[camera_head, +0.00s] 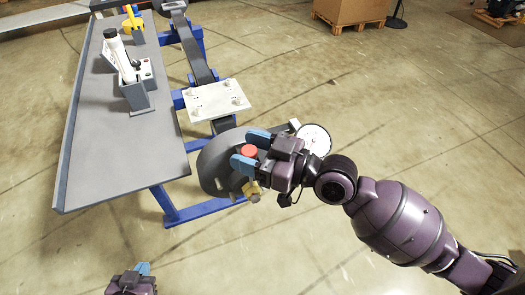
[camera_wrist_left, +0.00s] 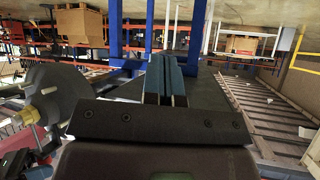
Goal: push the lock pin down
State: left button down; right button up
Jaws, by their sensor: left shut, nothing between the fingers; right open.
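A red round knob (camera_head: 250,151), perhaps the top of the lock pin, shows on the dark grey rounded housing (camera_head: 212,165) at the end of the tower. My right gripper (camera_head: 251,150) is open, with its blue fingers on either side of the knob. I cannot tell whether they touch it. A brass-coloured fitting (camera_head: 252,188) sits just below; a similar one (camera_wrist_left: 28,115) shows in the left wrist view. My left gripper (camera_head: 143,268) is low at the bottom edge, away from the tower. In the left wrist view its blue fingers (camera_wrist_left: 166,80) are shut and empty.
A grey workbench (camera_head: 120,170) on blue legs stands at the left, with a white tube (camera_head: 118,50) and a yellow tool (camera_head: 132,22) on it. A light plate (camera_head: 212,101) lies beyond the housing. A white disc (camera_head: 314,139) is beside my right gripper. Open floor lies at right.

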jog(key=b+v, duration=0.2)
jog(key=v, duration=0.8)
jog(key=shift+d, duration=0.3)
jog(key=shift+s, duration=0.1)
